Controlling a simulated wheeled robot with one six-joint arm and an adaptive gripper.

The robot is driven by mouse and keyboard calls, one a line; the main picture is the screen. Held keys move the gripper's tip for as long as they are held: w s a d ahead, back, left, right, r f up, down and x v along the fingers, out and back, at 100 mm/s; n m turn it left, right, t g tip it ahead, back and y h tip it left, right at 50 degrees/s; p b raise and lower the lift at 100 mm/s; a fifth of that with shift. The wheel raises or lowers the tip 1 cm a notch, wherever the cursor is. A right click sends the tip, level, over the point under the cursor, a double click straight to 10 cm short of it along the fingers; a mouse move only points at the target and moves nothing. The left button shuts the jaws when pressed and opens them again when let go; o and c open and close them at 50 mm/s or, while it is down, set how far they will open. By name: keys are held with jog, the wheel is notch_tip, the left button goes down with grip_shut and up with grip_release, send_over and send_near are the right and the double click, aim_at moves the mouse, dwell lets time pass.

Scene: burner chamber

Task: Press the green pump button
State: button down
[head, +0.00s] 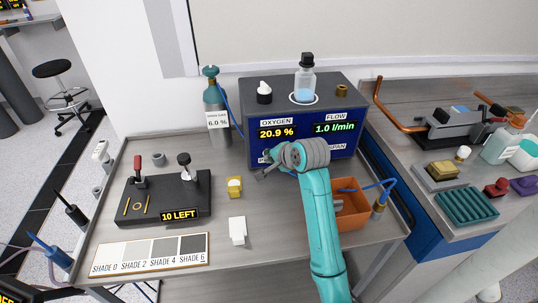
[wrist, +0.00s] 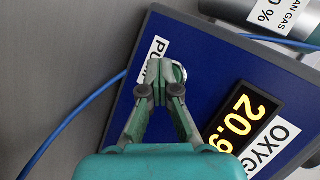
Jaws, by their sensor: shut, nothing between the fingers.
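The dark blue analyser box (head: 300,112) stands at the back of the bench, with oxygen reading 20.9 % and flow 1.0 l/min. In the wrist view its front panel (wrist: 205,55) shows a white label reading "PUM" (wrist: 152,58), partly covered. My gripper (wrist: 161,92) is shut and empty, its fingertips in front of the panel beside that label. A pale ring edge (wrist: 181,72) shows just behind the fingertips. The green pump button is not clearly seen; the fingers cover that spot. In the head view my gripper (head: 262,173) is at the panel's lower left. Contact cannot be told.
A gas cylinder (head: 216,105) stands left of the box, with a blue hose (wrist: 75,122) passing nearby. A bottle (head: 305,82) stands on top. A black fixture (head: 150,208), a yellow block (head: 234,187) and an orange bin (head: 347,213) are on the bench.

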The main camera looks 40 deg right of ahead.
jog(key=shift+s+a, duration=0.15)
jog(key=shift+s, duration=0.15)
jog(key=shift+s+a, duration=0.55)
jog(key=shift+s, duration=0.3)
jog(key=shift+s+a, duration=0.6)
jog(key=shift+s, duration=0.2)
jog(key=shift+s+a, duration=0.55)
jog(key=shift+s, duration=0.3)
